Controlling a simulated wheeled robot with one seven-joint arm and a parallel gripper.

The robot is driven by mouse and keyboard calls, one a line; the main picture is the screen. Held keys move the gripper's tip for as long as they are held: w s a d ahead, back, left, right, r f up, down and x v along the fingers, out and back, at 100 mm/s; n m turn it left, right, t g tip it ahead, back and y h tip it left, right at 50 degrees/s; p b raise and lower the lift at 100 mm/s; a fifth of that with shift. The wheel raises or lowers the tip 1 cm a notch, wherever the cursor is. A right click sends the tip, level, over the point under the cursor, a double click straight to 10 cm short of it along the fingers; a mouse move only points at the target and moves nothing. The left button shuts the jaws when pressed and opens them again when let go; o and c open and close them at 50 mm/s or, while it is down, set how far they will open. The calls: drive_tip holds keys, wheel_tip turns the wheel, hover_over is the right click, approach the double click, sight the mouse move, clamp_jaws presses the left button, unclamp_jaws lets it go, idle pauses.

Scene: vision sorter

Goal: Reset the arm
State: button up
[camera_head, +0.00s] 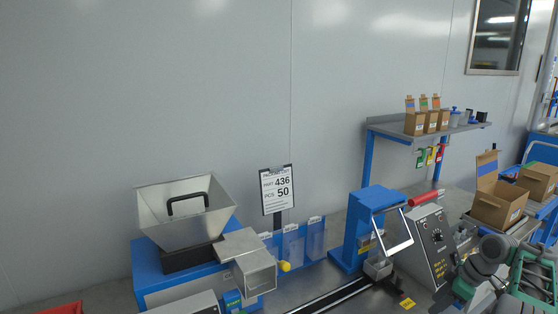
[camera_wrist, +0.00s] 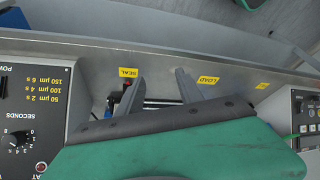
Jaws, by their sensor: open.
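My gripper (camera_wrist: 158,88) shows in the wrist view with its two grey fingers apart and nothing between them. It points at a grey metal machine surface between yellow labels reading SEAL (camera_wrist: 128,72) and LOAD (camera_wrist: 208,80). In the head view my arm, grey with green parts, is at the lower right corner, and its fingertips are not visible there.
The heat sealer (camera_head: 432,245) with a red handle stands beside my arm. A metal hopper (camera_head: 185,215) is at the left. Open cardboard boxes (camera_head: 498,205) are at the right. A shelf (camera_head: 400,135) holds small boxes. A sign (camera_head: 276,190) reads 436 and 50.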

drive_tip(key=s+f+m, duration=0.3)
drive_tip(key=f+m, duration=0.7)
drive_tip(key=s+a+f+m+g, duration=0.3)
drive_tip(key=s+a+m, duration=0.25)
drive_tip(key=s, duration=0.35)
drive_tip(key=s+a+r+h, duration=0.1)
drive_tip(key=s+a+r, duration=0.3)
drive_tip(key=a, duration=0.2)
drive_tip(key=s+a+r+g+h, duration=0.1)
drive_tip(key=s+a+r, duration=0.2)
drive_tip(key=a, duration=0.4)
drive_tip(key=s+a+r+h, duration=0.1)
drive_tip(key=s+a+r, duration=0.3)
drive_tip(key=a, duration=0.2)
drive_tip(key=w+a+r+n+t, duration=0.4)
drive_tip(key=a+r+n, duration=0.2)
drive_tip(key=a+r, duration=0.4)
drive_tip(key=shift+a+h, duration=0.3)
drive_tip(key=shift+a, duration=0.2)
drive_tip(key=shift+c, duration=0.2)
